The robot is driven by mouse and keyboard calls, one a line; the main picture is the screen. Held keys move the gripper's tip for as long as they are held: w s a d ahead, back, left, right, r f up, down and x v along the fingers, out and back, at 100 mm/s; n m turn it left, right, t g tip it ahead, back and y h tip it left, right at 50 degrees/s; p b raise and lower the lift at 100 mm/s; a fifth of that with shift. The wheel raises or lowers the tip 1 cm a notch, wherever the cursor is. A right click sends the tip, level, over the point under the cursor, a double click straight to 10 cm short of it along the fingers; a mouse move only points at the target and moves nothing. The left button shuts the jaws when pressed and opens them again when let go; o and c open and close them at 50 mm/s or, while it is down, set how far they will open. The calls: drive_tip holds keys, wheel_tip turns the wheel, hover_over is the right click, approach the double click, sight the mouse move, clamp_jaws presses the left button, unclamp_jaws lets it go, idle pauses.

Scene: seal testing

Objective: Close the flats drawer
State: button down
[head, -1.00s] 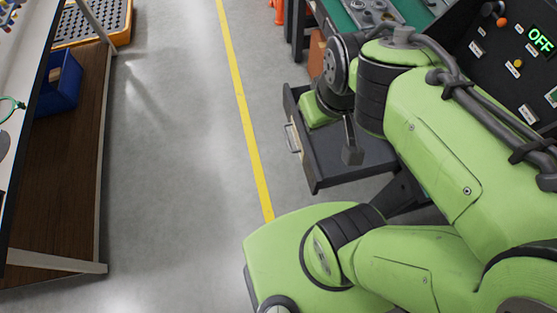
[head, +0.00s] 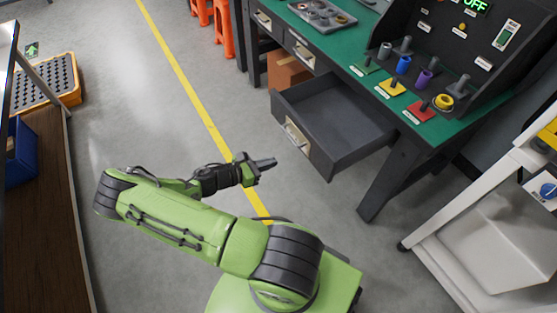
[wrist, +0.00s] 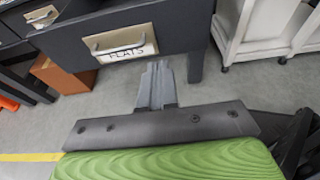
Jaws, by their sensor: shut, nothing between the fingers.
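The flats drawer (head: 345,148) hangs pulled out of the green-topped bench in the head view. Its dark grey tray looks empty. Its front has a metal handle and a pale label; in the wrist view the label on the drawer front (wrist: 180,25) reads FLATS. My gripper (head: 268,163) is shut and empty, just left of the drawer front and pointing toward it, with a gap between in the head view. In the wrist view my shut fingers (wrist: 157,80) lie below the handle (wrist: 122,50), and I cannot tell the exact distance.
The bench (head: 357,55) carries colored plugs, a tray of parts and a dark panel reading OFF. A cardboard box (head: 288,72) sits under it. Orange stools (head: 222,20) stand behind. A white cart (head: 475,220) is at right. Open floor lies left of the drawer.

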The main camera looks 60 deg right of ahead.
sight(313, 148)
drive_tip(key=b+x, duration=0.1)
drive_tip(key=x, duration=0.3)
drive_tip(key=b+x, duration=0.1)
drive_tip(key=x, duration=0.4)
drive_tip(key=r+x, duration=0.1)
drive_tip(key=x, duration=0.3)
drive_tip(key=shift+s+d+f+b, duration=0.15)
drive_tip(key=shift+s+d+b, duration=0.15)
drive_tip(key=shift+d+b, duration=0.15)
drive_tip(key=shift+s+d, duration=0.15)
drive_tip(key=shift+d, duration=0.05)
